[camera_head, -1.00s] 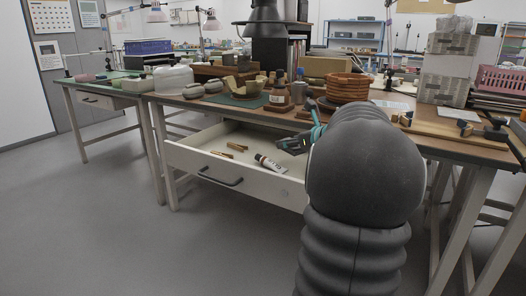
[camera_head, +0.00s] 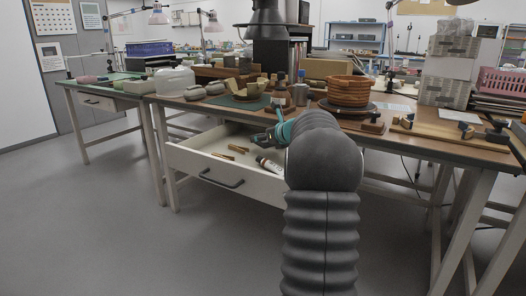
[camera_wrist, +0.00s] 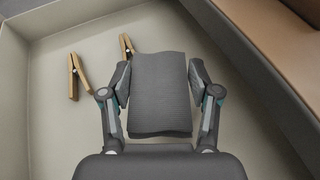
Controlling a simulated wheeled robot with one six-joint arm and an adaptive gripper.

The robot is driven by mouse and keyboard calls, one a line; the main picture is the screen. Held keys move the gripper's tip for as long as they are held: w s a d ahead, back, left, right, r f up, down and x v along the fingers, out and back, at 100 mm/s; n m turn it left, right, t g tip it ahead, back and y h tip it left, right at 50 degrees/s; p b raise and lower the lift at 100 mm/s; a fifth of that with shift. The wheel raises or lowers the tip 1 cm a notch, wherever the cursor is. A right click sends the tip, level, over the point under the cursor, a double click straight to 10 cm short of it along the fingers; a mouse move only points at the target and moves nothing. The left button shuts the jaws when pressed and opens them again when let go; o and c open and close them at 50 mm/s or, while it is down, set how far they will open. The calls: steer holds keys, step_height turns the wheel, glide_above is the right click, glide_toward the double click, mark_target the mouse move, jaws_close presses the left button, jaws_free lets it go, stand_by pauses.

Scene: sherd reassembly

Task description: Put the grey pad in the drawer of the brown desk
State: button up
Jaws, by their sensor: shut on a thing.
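The grey pad (camera_wrist: 160,95) is a ribbed rectangle held between the two fingers of my gripper (camera_wrist: 160,88) in the wrist view. My gripper is shut on the pad's left and right sides. Behind it is the pale floor of the open drawer (camera_wrist: 60,140). In the head view the white drawer (camera_head: 190,163) is pulled out from the brown desk (camera_head: 210,104), and my gripper (camera_head: 262,137) is over its right part, near the desk edge. The pad is hard to make out there. Its height above the drawer floor is unclear.
Wooden clothespins (camera_wrist: 76,77) lie at the drawer's left in the wrist view. A tube (camera_head: 268,165) lies in the drawer in the head view. The brown desk edge (camera_wrist: 270,45) runs close at the upper right. Pottery, including a banded pot (camera_head: 348,90), crowds the desktop.

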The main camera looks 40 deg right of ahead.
mark_target(263, 155)
steer(key=shift+f+b, duration=0.7)
steer(key=shift+f, duration=1.6)
steer(key=shift+f, duration=0.2)
steer(key=o, duration=1.1)
steer(key=shift+o, duration=0.2)
steer(key=shift+r, duration=0.1)
steer(key=shift+r, duration=0.1)
steer(key=shift+s+r, duration=0.15)
steer(key=shift+s, duration=0.1)
steer(key=v, duration=1.1)
steer(key=shift+s+p, duration=0.25)
steer(key=shift+p, duration=0.05)
